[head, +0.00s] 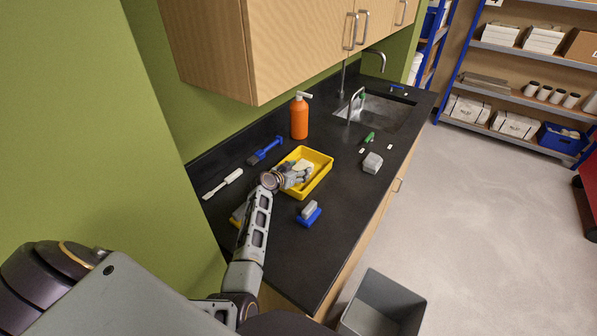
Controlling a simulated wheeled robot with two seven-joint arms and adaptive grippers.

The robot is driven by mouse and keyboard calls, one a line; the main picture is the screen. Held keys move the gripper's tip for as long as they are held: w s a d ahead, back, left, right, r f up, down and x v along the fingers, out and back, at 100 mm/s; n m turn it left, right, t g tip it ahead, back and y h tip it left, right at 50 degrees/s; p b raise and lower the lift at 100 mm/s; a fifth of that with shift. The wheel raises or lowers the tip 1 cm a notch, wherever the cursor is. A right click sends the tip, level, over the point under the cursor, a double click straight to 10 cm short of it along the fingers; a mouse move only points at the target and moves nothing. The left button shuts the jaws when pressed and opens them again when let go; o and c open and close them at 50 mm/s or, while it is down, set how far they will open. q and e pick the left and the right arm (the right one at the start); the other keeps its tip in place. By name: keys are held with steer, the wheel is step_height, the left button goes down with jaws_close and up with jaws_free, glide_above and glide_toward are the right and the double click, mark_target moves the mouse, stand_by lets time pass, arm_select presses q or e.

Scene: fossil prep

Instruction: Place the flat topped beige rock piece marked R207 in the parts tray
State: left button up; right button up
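The yellow parts tray (322,180) sits on the black counter. My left gripper (300,175) is over the tray, its fingers pointing into it. A pale beige piece (305,165) shows in the tray area right by the fingertips. The gripper and wrist partly cover it, and I cannot tell whether the fingers grip it or whether it rests on the tray floor. No R207 marking is readable. My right gripper is not in view.
A pale grey block (372,162) and a blue holder with a grey piece (308,218) stand on the counter. The sink (385,112) is farther back. The front right counter is clear.

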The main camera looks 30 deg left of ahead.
arm_select(q)
steer(key=o, duration=0.3)
steer(key=shift+r, duration=0.2)
steer(key=shift+b+v, duration=0.4)
steer(key=shift+v, duration=3.35)
